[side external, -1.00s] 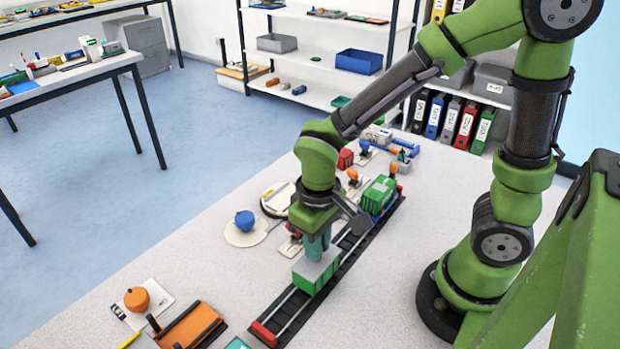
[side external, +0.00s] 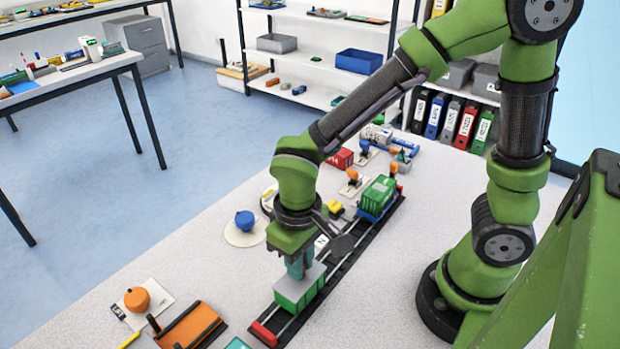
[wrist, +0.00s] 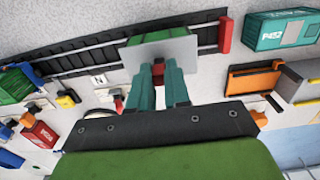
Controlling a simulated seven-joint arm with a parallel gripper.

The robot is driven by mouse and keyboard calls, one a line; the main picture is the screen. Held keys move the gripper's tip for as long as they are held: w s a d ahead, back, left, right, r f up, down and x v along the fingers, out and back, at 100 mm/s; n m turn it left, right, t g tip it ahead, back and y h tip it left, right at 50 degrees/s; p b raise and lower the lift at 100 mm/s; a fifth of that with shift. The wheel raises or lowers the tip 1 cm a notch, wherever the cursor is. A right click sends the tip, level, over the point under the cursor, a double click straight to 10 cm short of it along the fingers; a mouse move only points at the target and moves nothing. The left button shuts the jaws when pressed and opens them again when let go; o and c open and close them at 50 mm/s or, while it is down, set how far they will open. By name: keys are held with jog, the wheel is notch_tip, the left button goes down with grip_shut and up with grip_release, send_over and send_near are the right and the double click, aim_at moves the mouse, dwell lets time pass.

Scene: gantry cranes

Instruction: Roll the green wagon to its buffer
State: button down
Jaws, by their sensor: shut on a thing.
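The green wagon (side external: 296,292), with a flat grey top, stands on the dark track (side external: 345,255) near its front end. It also shows in the wrist view (wrist: 160,37). My gripper (side external: 300,268) is over the wagon, its teal fingers shut at the top. In the wrist view the fingertips (wrist: 158,76) close around a small red piece at the wagon's grey top. The red buffer (side external: 264,333) crosses the track end; in the wrist view it is a red bar (wrist: 225,34). A short stretch of bare track separates wagon and buffer.
A second wagon with a green container (side external: 378,194) stands at the far end of the track. An orange tray-like piece (side external: 190,327) and an orange knob (side external: 137,299) lie left of the buffer. A blue knob (side external: 244,220) stands left of the track.

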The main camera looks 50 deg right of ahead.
jog(key=shift+w+a, duration=0.1)
jog(key=shift+a, duration=1.45)
jog(key=c, duration=1)
grip_release()
jog(key=shift+d, duration=0.1)
jog(key=shift+r, duration=0.1)
notch_tip(320, 180, up, 7)
jog(key=s+d+r+m+t+y, duration=0.1)
jog(key=d+r+m+t, duration=0.1)
jog(key=d, duration=0.6)
jog(key=s+d+r+m+t+y, duration=0.1)
jog(key=d+r+m+t, duration=0.1)
jog(key=d+r+t, duration=0.3)
jog(key=d+r, duration=0.1)
jog(key=d, duration=0.2)
jog(key=shift+r, duration=0.3)
